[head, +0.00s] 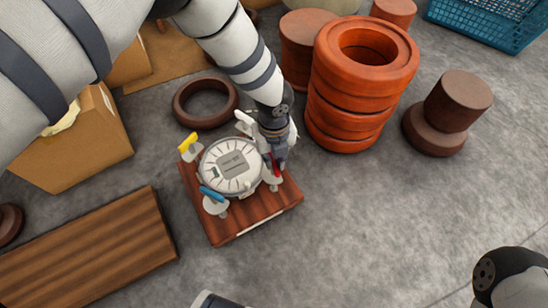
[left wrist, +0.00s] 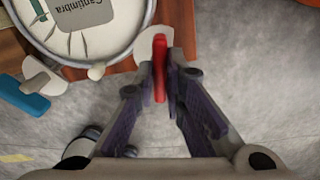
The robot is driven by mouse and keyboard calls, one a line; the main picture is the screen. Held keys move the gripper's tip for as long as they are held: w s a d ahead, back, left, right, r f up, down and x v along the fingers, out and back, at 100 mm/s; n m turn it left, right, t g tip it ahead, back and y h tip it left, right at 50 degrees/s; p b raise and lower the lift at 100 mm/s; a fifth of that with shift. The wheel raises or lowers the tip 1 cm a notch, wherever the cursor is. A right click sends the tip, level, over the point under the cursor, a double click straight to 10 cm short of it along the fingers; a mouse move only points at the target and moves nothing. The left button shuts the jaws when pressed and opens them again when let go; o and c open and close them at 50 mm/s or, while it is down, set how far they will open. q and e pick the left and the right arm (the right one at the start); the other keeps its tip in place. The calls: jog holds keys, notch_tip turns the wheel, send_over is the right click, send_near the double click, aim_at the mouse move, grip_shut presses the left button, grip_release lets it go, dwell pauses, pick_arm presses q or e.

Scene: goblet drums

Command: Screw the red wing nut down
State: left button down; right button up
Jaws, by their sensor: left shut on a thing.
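The red wing nut (left wrist: 159,68) is at the right-hand edge of the round silver device with dial (head: 232,165), which sits on a square reddish wooden board (head: 248,222). In the head view the red wing nut (head: 275,168) is mostly hidden by my left gripper (head: 276,165). In the left wrist view my left gripper (left wrist: 165,85) is shut on the red wing nut, one finger on each side. A yellow wing nut (head: 187,142) and a blue wing nut (head: 211,193) stand at the device's other edges. My right gripper cannot be made out.
A stack of orange rings (head: 357,85) and a brown spool shape (head: 447,112) stand to the right. A brown ring (head: 206,101) lies behind the board. A wooden plank (head: 85,255) and a cardboard box (head: 78,150) are at the left. The grey floor front right is mostly clear.

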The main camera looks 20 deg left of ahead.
aim_at(274, 161)
dwell(0.5)
pick_arm(q)
jog(key=c, duration=1.7)
grip_release()
jog(key=shift+o, duration=0.2)
notch_tip(274, 161, up, 12)
